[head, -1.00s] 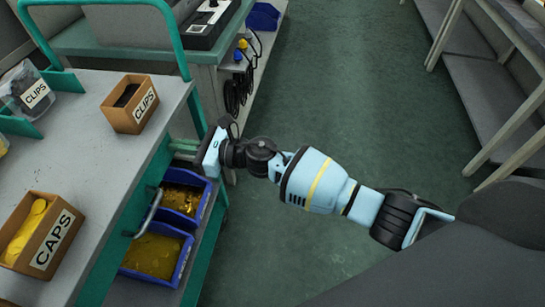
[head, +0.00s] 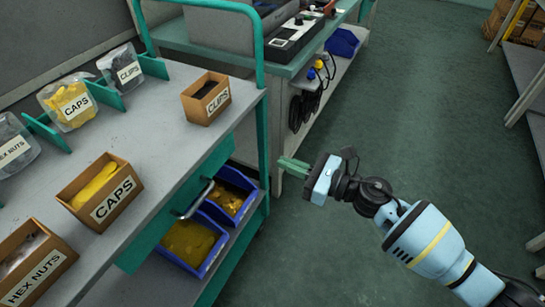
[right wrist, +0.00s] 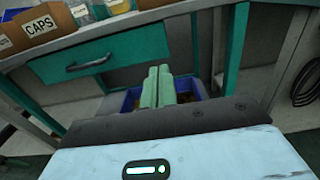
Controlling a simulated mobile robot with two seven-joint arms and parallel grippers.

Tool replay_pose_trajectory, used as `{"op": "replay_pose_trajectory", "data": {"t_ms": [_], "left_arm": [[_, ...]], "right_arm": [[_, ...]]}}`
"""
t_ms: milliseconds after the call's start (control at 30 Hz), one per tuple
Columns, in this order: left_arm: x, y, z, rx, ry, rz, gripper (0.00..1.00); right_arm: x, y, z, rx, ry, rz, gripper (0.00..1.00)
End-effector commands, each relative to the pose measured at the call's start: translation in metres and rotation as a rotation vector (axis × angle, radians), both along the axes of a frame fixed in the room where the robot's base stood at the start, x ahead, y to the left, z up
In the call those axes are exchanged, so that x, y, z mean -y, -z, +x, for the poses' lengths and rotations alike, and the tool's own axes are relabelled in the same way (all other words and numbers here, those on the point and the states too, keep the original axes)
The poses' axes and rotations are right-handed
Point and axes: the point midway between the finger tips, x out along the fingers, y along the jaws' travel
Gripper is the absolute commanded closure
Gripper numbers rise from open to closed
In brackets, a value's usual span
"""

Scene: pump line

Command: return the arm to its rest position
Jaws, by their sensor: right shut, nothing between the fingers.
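My right gripper (head: 292,167) is in the head view, beside the right side of the teal-framed cart. Its green fingers are together with nothing between them, pointing left toward the cart. The right wrist view shows the same closed fingers (right wrist: 158,88) in front of a blue bin on the lower shelf. My right arm reaches in from the lower right over the floor. My left gripper is not in either view.
The cart top (head: 150,150) holds a CAPS box (head: 100,192), a CLIPS box (head: 206,97), a HEX NUTS box (head: 35,262) and several bags. Blue bins (head: 190,242) sit below a drawer (head: 180,215). A bench (head: 290,60) stands behind.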

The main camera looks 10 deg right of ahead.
Motion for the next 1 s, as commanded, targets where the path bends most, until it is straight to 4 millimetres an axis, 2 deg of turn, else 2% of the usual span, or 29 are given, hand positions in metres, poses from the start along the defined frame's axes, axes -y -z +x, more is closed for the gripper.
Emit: {"op": "replay_pose_trajectory", "data": {"t_ms": [200,600,767,1000], "left_arm": [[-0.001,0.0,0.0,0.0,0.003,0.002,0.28],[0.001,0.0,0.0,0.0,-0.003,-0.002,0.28],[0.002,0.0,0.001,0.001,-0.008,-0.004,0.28],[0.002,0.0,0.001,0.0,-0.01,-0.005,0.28]], "right_arm": [[0.008,0.0,-0.006,0.0,0.0,0.0,1.0],[0.007,0.005,-0.011,-0.042,0.01,0.038,1.0],[0.004,0.031,-0.037,-0.272,0.078,0.246,1.0],[0.017,0.09,-0.098,-0.805,0.282,0.737,1.0]]}}
